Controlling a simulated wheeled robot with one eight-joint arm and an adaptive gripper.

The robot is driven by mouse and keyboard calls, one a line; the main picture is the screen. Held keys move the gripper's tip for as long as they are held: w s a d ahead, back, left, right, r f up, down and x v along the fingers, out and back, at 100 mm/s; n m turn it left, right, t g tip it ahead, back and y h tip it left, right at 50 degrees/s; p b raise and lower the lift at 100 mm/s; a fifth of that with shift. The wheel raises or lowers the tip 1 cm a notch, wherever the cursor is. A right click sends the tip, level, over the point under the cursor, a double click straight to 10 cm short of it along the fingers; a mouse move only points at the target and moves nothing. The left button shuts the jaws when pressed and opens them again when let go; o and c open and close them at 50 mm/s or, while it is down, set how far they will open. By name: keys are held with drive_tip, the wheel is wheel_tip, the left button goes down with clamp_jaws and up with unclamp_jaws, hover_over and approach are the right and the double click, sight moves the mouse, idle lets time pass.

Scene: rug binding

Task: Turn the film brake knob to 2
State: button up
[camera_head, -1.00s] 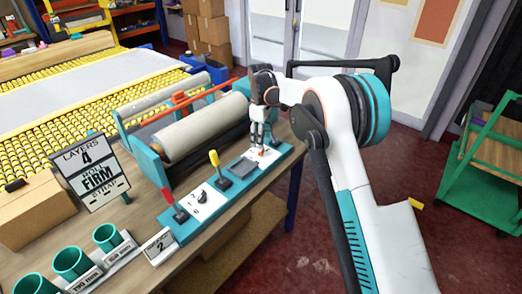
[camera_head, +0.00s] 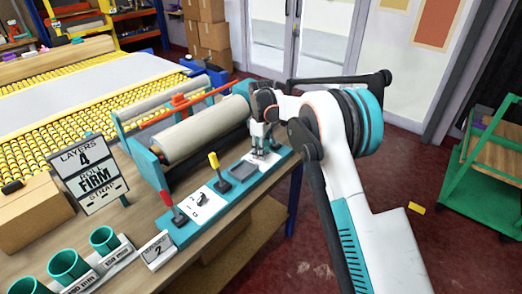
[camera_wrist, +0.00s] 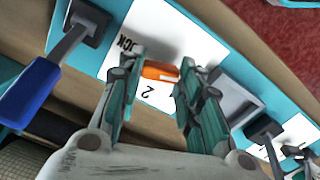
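An orange bar-shaped knob (camera_wrist: 160,72) sits on a white plate with a "2" and partly hidden lettering; I cannot read its full name. My gripper (camera_wrist: 158,70) points down over this plate, with one finger at each end of the knob. The gaps at the fingertips look very small, and I cannot tell whether they touch. In the head view my gripper (camera_head: 262,152) is low over the far right end of the teal control panel (camera_head: 187,232) and hides the knob. A black knob (camera_head: 202,199) stands on another white plate of the panel.
A red lever (camera_head: 173,209) and a yellow lever (camera_head: 218,171) stand on the panel; a blue-handled lever (camera_wrist: 32,88) is close in the wrist view. The roller (camera_head: 195,140) lies behind. Teal cups (camera_head: 104,239) stand front left.

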drive_tip(key=shift+m, duration=0.3)
drive_tip(key=m+p, duration=0.1)
drive_tip(key=m, duration=0.3)
drive_tip(key=shift+p, duration=0.35)
drive_tip(key=m+p, duration=0.1)
drive_tip(key=m, duration=0.4)
drive_tip(key=shift+m, duration=0.4)
drive_tip(key=m, duration=0.4)
drive_tip(key=shift+w+d+m+p, duration=0.1)
drive_tip(key=shift+m+p, duration=0.2)
drive_tip(key=m, duration=0.4)
drive_tip(key=shift+m, duration=0.3)
drive_tip(key=o, duration=1.1)
drive_tip(key=shift+c, duration=0.2)
